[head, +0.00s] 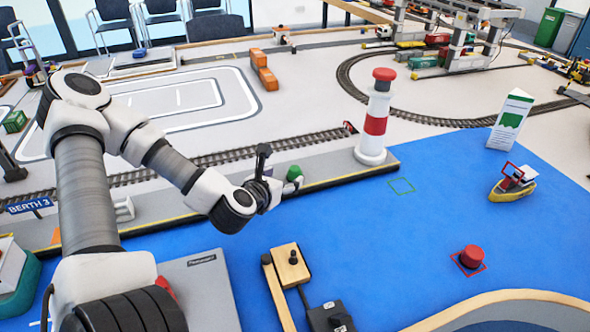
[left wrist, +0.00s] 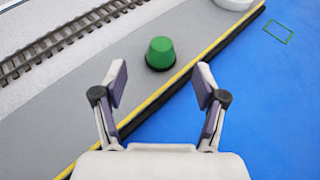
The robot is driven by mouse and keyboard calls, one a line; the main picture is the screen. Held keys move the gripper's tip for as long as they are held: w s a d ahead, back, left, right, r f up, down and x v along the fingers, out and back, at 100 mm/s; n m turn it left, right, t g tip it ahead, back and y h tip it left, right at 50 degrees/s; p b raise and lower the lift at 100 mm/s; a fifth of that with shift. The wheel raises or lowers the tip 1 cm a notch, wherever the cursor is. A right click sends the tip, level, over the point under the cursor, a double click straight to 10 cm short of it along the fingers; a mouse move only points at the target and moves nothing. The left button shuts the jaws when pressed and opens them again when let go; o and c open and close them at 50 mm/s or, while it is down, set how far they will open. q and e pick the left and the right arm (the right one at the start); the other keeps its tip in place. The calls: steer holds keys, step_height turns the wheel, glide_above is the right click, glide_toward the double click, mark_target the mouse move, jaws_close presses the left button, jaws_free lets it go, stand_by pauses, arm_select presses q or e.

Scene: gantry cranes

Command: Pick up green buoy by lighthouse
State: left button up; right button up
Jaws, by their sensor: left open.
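The green buoy (head: 294,173) stands on the grey quay (head: 330,168), left of the red and white lighthouse (head: 374,125). In the left wrist view the green buoy (left wrist: 160,54) is upright, beyond and between the fingertips, and the lighthouse's white base (left wrist: 235,3) shows at the top edge. My left gripper (head: 275,172) is open and empty, beside the buoy on its left in the head view. Its two spread fingers also show in the left wrist view (left wrist: 161,84), with a gap before the buoy. My right gripper is not in view.
A yellow-edged quay border (left wrist: 190,68) separates the quay from the blue water surface (head: 350,225). A green square outline (head: 401,186) is marked on the blue. A red buoy (head: 471,257) and a small boat (head: 513,184) stand to the right. A railway track (head: 225,156) runs behind the quay.

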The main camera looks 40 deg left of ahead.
mark_target(292, 172)
arm_select(q)
steer(key=shift+w+a+f+b, duration=0.35)
steer(key=shift+w+f, duration=0.2)
steer(key=shift+w, duration=0.1)
steer(key=x, duration=0.1)
steer(key=b+x, duration=0.1)
steer(key=x, duration=0.2)
steer(key=shift+w+d+r, duration=0.1)
steer(key=shift+w+d, duration=0.1)
steer(key=shift+w, duration=0.05)
steer(key=shift+w+a, duration=0.1)
steer(key=shift+w, duration=0.1)
steer(key=shift+s, duration=0.15)
steer(key=shift+c, duration=0.3)
steer(key=c, duration=1.2)
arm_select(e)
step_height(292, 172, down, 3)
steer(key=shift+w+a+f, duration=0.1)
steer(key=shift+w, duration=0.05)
